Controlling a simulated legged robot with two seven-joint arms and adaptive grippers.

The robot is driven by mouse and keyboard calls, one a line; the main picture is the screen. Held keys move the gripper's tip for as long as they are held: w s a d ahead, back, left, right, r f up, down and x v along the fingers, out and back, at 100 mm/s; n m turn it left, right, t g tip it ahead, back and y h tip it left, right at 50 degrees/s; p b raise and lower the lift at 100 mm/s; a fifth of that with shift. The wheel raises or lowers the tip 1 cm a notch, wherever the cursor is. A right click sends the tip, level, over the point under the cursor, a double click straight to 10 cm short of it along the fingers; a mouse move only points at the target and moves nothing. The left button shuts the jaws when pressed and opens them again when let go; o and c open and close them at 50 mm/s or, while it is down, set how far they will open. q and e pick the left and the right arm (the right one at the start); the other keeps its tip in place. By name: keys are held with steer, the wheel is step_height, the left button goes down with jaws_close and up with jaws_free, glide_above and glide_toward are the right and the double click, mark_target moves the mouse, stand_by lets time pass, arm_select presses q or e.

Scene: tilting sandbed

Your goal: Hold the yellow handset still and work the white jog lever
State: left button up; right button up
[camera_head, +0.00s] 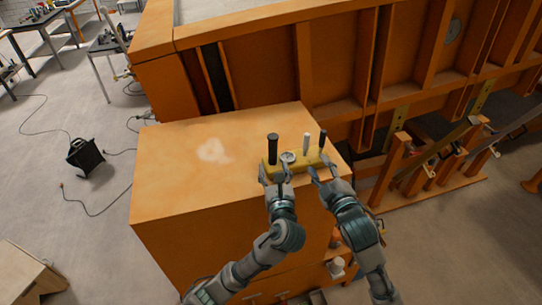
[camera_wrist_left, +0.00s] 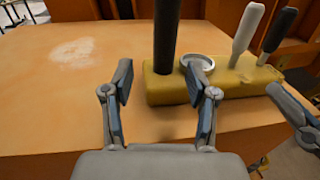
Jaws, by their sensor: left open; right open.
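The yellow handset (camera_head: 271,168) lies near the right front of an orange cabinet top. It carries a thick black post, a round silver-rimmed part, the white jog lever (camera_head: 306,143) and a thinner black lever. In the left wrist view the handset (camera_wrist_left: 165,88) and white lever (camera_wrist_left: 246,32) stand beyond my fingers. My left gripper (camera_head: 276,174) is open at the handset's front left; one finger overlaps the handset's front edge in the left wrist view (camera_wrist_left: 163,85), and contact is unclear. My right gripper (camera_head: 322,172) is open at the handset's right front, below the levers, apart from the white lever.
The orange cabinet top (camera_head: 175,185) is bare to the left, apart from a pale patch (camera_head: 213,150). A tall orange ribbed wall (camera_head: 270,65) rises behind the cabinet. Orange posts and bars (camera_head: 400,160) stand to the right. A black box with a cable (camera_head: 85,155) is on the floor at left.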

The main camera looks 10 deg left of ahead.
mark_target(274, 159)
arm_select(q)
steer(key=x, duration=0.3)
steer(key=d+x, duration=0.1)
steer(key=x, duration=0.1)
steer(key=shift+w+a, duration=0.1)
steer(key=shift+w, duration=0.45)
steer(key=shift+w+a, duration=0.1)
steer(key=shift+w, duration=0.05)
steer(key=shift+a, duration=0.45)
steer(key=c, duration=0.8)
jaws_close()
steer(key=shift+d, duration=0.2)
